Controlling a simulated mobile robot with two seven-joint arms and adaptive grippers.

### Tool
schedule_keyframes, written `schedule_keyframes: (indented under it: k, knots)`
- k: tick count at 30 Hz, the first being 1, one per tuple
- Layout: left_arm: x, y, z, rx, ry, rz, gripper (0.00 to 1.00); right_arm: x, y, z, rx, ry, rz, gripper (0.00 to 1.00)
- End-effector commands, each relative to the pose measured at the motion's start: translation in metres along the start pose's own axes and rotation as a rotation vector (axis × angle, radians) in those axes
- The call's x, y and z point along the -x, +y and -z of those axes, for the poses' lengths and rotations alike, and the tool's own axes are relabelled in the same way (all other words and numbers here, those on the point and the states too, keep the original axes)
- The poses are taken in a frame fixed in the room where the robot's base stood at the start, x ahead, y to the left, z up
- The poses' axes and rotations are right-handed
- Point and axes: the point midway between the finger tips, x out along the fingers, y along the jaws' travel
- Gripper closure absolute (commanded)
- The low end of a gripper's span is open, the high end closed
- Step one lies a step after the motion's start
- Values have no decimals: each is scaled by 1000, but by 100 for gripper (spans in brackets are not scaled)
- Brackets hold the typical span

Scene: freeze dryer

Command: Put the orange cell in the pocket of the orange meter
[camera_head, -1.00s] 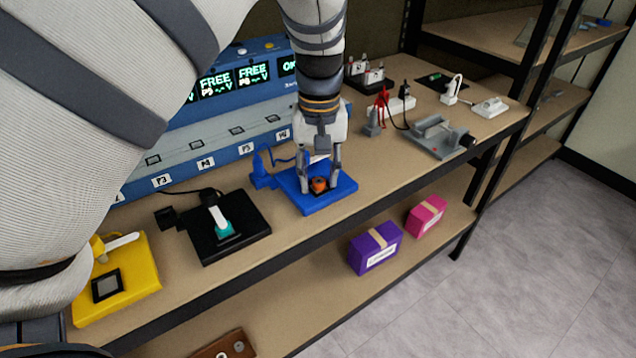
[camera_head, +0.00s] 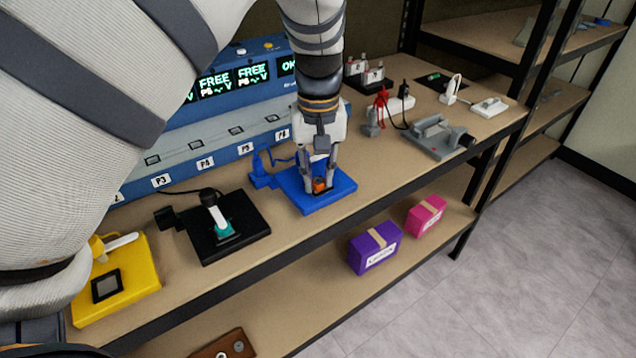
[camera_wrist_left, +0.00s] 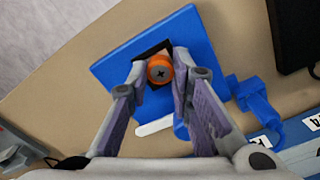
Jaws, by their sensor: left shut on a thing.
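My left gripper (camera_head: 319,188) points down over the blue meter (camera_head: 340,196) and is shut on the orange cell (camera_head: 319,185). The cell has a round orange top with a dark cross mark in the left wrist view (camera_wrist_left: 159,70). It stands between the fingertips, at the dark square pocket of the blue meter (camera_wrist_left: 120,72). How deep it sits in that pocket is hidden by the fingers. No orange meter shows in these views. My right gripper is not in view.
A black meter (camera_head: 252,232) and a yellow meter (camera_head: 140,285) stand to the left on the bench. A blue charger rack (camera_head: 215,135) runs behind. A grey fixture (camera_head: 436,137) stands to the right. Purple (camera_head: 376,250) and pink (camera_head: 427,215) boxes lie on the shelf below.

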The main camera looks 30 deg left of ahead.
Motion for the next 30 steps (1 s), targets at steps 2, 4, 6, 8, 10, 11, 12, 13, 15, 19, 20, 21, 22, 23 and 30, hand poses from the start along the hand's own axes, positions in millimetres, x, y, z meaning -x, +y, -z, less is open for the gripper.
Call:
schedule_keyframes:
  k: [2, 4, 6, 8, 10, 11, 12, 13, 15, 19, 20, 21, 22, 23, 30]
  knots:
    - [0, 0, 0, 0, 0, 0, 96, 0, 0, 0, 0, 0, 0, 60]
    - [0, 0, 0, 0, 0, 0, 96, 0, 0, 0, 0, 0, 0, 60]
    - [1, 0, 0, 0, 1, 0, 96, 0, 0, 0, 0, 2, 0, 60]
    - [4, 0, 0, 0, 2, -2, 96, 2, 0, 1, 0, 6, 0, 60]
    - [9, 0, 0, 0, 3, -3, 96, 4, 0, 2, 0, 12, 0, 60]
    - [11, 0, 0, 0, 3, -3, 96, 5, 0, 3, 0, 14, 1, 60]
    - [13, 0, 0, 0, 3, -3, 96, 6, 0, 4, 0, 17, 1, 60]
    - [14, 0, 0, 0, 3, -3, 96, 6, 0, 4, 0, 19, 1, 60]
    - [18, 0, 0, 0, 3, -3, 96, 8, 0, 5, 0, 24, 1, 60]
    - [25, 0, 0, 0, 3, -2, 96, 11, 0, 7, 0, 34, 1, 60]
    - [26, 0, 0, 0, 3, -2, 96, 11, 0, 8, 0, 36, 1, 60]
    - [29, 0, 0, 0, 3, -2, 96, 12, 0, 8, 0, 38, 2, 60]
    - [30, 0, 0, 0, 3, -2, 96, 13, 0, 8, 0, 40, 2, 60]
    - [32, 0, 0, 0, 3, -3, 96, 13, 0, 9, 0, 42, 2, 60]
    - [44, 0, 0, 0, 2, -3, 96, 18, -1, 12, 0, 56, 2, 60]
